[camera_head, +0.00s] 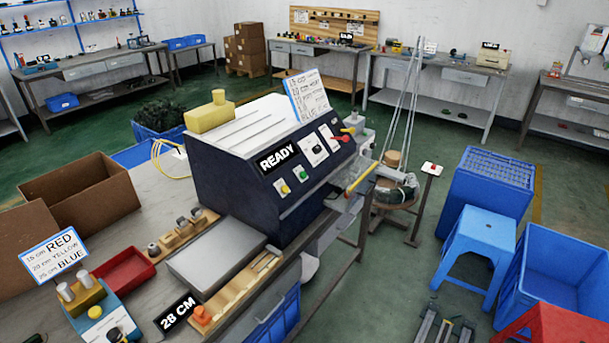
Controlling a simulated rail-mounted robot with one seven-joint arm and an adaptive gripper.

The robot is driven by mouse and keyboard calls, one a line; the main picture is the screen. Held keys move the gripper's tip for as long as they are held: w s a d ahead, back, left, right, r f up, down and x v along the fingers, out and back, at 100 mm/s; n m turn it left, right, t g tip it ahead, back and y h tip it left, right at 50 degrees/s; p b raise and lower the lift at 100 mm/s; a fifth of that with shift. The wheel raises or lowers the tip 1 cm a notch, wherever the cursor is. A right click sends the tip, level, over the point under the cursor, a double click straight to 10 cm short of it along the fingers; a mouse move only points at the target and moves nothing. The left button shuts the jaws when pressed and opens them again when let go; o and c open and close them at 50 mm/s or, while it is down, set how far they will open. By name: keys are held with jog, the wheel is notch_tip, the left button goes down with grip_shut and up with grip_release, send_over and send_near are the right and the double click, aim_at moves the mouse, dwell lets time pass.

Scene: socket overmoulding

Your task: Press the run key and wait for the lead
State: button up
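The dark blue machine (235,195) stands on the grey bench with a lit display (278,157) reading READY. Its sloped front carries a yellow button (284,189), a green button (302,173), a black knob on a white plate (316,149) and a red lever (340,138). Key labels are too small to read, so I cannot tell which is the run key. A thin yellow cable (157,152) loops out behind the machine's left side. A yellow bar (362,178) sticks out at its right end. No finished lead is clearly visible. My gripper is not in view.
A colour-length card (54,254), red tray (123,271) and cardboard box (95,195) are at left. A blue stool (481,240) and blue crates (555,275) stand on the floor at right.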

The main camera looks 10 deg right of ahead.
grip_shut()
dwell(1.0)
